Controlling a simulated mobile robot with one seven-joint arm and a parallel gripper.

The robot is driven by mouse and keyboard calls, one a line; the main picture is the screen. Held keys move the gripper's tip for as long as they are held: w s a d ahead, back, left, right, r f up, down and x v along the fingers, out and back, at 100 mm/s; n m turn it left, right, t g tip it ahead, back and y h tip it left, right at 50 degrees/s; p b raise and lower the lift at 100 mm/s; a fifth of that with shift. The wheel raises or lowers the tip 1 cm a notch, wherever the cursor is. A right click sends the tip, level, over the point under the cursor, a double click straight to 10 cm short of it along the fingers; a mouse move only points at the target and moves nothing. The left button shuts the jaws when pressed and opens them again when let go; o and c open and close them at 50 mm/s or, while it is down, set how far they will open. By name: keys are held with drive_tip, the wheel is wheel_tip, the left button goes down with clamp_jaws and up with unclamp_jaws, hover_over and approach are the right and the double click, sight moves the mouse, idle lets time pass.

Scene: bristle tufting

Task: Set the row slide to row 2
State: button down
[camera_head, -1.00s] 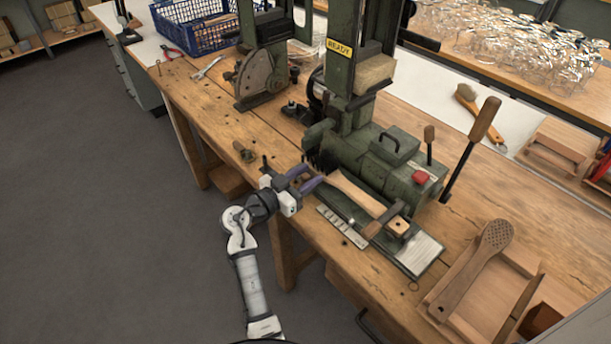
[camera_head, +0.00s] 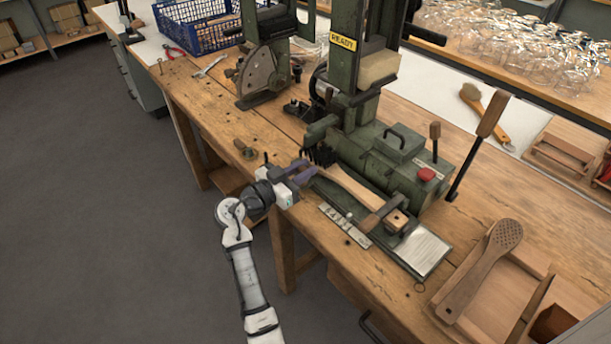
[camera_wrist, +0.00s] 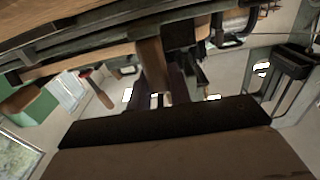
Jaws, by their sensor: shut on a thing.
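The row slide (camera_head: 374,218) sits low on the front of the green tufting machine (camera_head: 383,158) and carries a pale wooden handle (camera_head: 350,187) with a wooden clamp block (camera_head: 397,219). A metal scale plate (camera_head: 345,226) lies along its front; its marks are too small to read. My gripper (camera_head: 313,171) is shut at the slide's left end, by the dark bristles (camera_head: 322,154). The gripped part is hidden by the fingers. In the wrist view my gripper (camera_wrist: 178,92) is dark, and a wooden piece (camera_wrist: 154,68) shows beside the fingers.
A lever with a wooden grip (camera_head: 492,113) and a red button (camera_head: 427,174) are on the machine's right. A perforated brush blank (camera_head: 503,238) lies in a wooden tray (camera_head: 532,262) at right. The bench front edge runs under my arm; the floor at left is clear.

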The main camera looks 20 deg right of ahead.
drive_tip(key=c, duration=1.3)
unclamp_jaws()
drive_tip(key=b+v, duration=0.4)
drive_tip(key=v, duration=1)
drive_tip(key=shift+d, duration=0.1)
